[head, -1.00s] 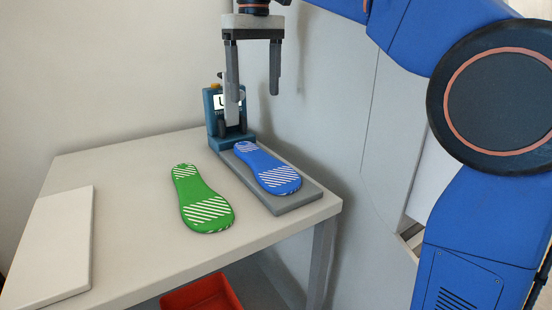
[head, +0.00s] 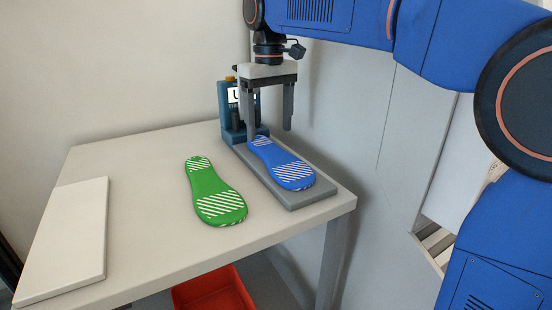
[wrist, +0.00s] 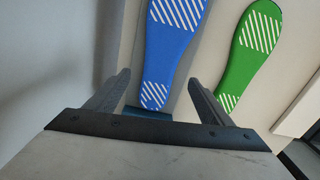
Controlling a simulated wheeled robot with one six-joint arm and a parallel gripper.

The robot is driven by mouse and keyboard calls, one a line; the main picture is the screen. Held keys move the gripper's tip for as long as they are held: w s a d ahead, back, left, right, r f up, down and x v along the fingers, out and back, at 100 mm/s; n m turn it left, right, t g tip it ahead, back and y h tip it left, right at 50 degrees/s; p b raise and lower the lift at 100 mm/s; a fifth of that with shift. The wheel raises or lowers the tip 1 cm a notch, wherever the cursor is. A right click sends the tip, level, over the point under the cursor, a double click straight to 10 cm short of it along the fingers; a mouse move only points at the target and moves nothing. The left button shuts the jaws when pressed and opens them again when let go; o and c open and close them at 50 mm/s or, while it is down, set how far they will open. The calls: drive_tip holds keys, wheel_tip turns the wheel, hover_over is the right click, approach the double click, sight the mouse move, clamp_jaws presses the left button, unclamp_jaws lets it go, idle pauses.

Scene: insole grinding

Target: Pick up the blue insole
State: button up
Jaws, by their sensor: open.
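The blue insole (head: 282,164) with white stripes lies flat on a grey platform (head: 297,198) at the right side of the table. My gripper (head: 270,131) is open and empty above the narrow end of the blue insole. In the wrist view the blue insole (wrist: 167,50) runs away from between the two fingers, and my gripper (wrist: 160,92) straddles its narrow end in the picture. The exact height of the fingertips above the insole is hard to tell.
A green insole (head: 215,192) lies on the table (head: 145,205) left of the platform. A blue device with a display (head: 228,112) stands behind the platform. A white panel (head: 66,240) lies at the left. A red bin (head: 212,290) is below. A wall is close on the right.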

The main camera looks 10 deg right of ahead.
sight(271, 150)
drive_tip(key=shift+s+f, duration=0.15)
drive_tip(key=shift+f, duration=2.65)
drive_tip(key=shift+c, duration=0.6)
drive_tip(key=c, duration=1.1)
drive_tip(key=shift+c, duration=0.2)
wheel_tip(271, 150, up, 10)
drive_tip(key=shift+o, duration=1.1)
